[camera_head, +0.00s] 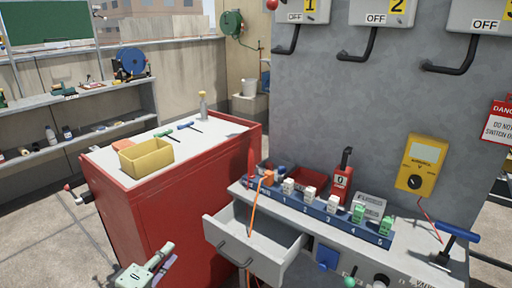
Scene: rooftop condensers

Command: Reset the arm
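No part that I can surely tell as my gripper or arm shows in the head view. A pale green-white device (140,272) with a slanted bar is cut off by the bottom edge at the left. I cannot tell what it is.
A red cabinet (185,215) carries a yellow bin (146,158) and tools. Right of it, an open drawer (250,247) juts out below a ledge with a numbered blue rack (318,215). A yellow meter (421,166) hangs on the grey panel. Concrete floor at left looks clear.

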